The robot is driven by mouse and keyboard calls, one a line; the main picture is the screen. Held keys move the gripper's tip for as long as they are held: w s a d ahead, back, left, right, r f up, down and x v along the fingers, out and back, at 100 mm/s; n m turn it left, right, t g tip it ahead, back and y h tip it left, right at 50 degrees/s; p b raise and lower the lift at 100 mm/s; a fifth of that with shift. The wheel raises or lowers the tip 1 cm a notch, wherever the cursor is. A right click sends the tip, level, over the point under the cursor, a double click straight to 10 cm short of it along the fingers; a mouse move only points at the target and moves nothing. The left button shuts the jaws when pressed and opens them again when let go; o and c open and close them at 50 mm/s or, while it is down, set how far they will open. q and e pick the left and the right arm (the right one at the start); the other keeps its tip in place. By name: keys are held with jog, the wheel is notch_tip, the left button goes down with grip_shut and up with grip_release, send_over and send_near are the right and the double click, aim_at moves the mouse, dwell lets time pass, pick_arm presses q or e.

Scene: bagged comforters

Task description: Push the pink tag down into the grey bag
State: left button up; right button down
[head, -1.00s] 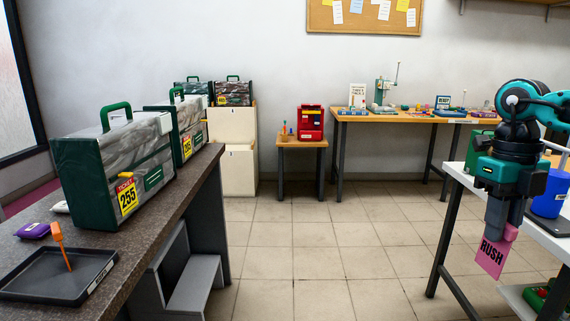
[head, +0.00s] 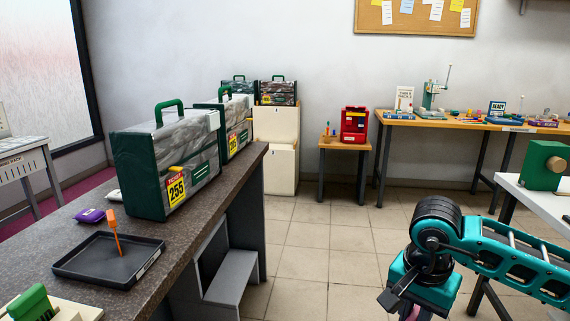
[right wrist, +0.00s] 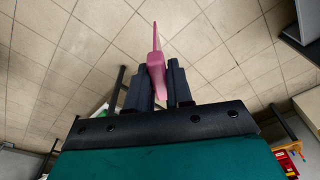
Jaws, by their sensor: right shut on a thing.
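The pink tag (right wrist: 155,62) is held between the two dark fingers of my right gripper (right wrist: 160,88) in the right wrist view, seen nearly edge-on. In the head view the right gripper is mostly cut off at the bottom edge, with a bit of pink (head: 409,312) below it. A grey bag with green ends and a green handle (head: 169,166) stands upright on the dark counter, with a yellow 255 label on its front. A second similar grey bag (head: 236,118) stands behind it. The tag is well to the right of both bags. My left gripper is not in view.
The counter (head: 215,200) holds a black tray (head: 75,268) with an orange tool and a purple packet (head: 90,215). Grey steps (head: 232,278) stand beside the counter. Open tiled floor lies between the counter and the white table (head: 530,193) at right.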

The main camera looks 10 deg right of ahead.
jog(key=w+a+r+n+y, duration=0.1)
jog(key=w+a+n, duration=0.1)
jog(key=a+n, duration=0.9)
jog(key=shift+w+a+t, duration=0.15)
jog(key=shift+w+t, duration=0.15)
jog(key=shift+w, duration=0.05)
